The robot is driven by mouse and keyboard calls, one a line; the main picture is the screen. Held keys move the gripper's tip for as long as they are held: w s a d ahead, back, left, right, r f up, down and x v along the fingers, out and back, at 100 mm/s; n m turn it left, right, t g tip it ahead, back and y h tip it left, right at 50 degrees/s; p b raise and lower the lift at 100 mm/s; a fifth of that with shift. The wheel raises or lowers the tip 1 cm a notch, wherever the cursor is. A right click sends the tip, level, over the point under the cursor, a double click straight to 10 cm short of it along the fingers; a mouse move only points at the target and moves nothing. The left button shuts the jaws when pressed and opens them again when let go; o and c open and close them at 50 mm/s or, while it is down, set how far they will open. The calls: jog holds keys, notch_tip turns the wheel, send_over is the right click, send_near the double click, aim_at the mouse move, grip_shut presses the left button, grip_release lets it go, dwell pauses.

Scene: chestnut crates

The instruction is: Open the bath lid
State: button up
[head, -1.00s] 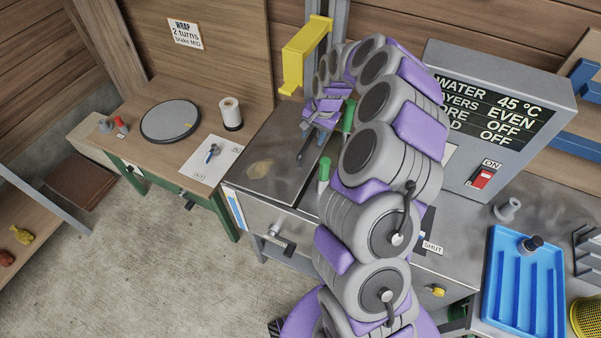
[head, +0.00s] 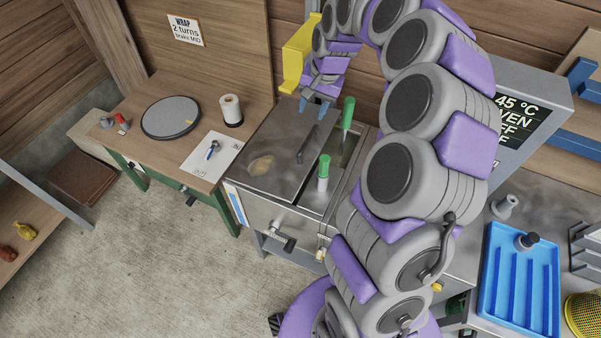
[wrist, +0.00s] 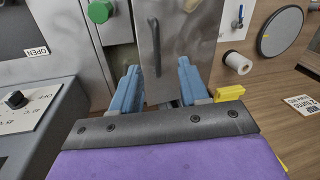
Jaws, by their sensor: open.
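The bath lid (head: 278,150) is a flat grey metal plate with a brownish smudge, lying level on top of the metal bath (head: 262,212). Its dark bar handle (head: 307,144) stands near its right side. In the wrist view, the lid (wrist: 185,45) and its handle (wrist: 154,45) appear ahead, between the finger lines. My gripper (head: 318,106) is over the lid's back right part, behind the handle and apart from it. Its blue fingers (wrist: 158,88) are spread and empty. A strip right of the lid is uncovered, with two green-handled tools (head: 323,172) (head: 347,113).
A yellow bracket (head: 297,62) on a post rises close behind my gripper. A control box (head: 535,110) and blue tray (head: 520,280) are at right. A wooden bench with a round turntable (head: 170,118) and white roll (head: 231,110) is at left.

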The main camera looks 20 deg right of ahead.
jog(key=s+a+n+b, duration=0.1)
jog(key=s+a+n, duration=0.1)
jog(key=s, duration=0.4)
jog(key=s+a+r+n+g+b, duration=0.1)
jog(key=s+a+n, duration=0.1)
jog(key=s+a, duration=0.3)
jog(key=s+a+r+n+b, duration=0.1)
jog(key=s+a, duration=0.3)
jog(key=s, duration=0.5)
jog(key=shift+n+g+h+b, duration=0.35)
jog(key=shift+n+g+h, duration=0.05)
jog(key=shift+r, duration=0.1)
